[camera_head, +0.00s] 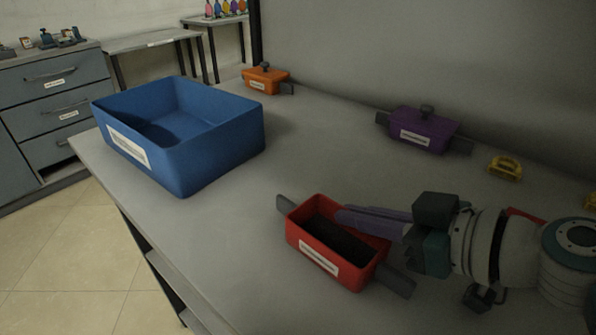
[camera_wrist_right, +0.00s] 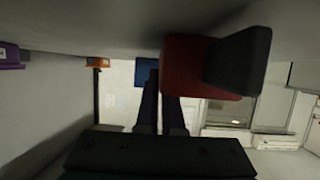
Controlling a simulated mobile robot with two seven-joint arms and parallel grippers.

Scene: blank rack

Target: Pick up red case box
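The red case box (camera_head: 313,248) is an open red tray with a dark inside, a white label on its front and a dark grey handle at each end. It sits on the grey table near the front edge. My right gripper (camera_head: 352,219) comes in from the right, its two fingers low at the box's far long wall. In the right wrist view the red box (camera_wrist_right: 186,70) covers the tip of one finger, while the other finger passes beside it. The fingers (camera_wrist_right: 160,100) look close together with a narrow gap; a firm hold on the wall cannot be made out. My left gripper is out of view.
A large blue bin (camera_head: 215,160) stands on the table's left side. An orange box (camera_head: 265,80), a purple box (camera_head: 423,131) and a yellow piece (camera_head: 505,168) lie along the back. The table between the blue bin and the red box is clear.

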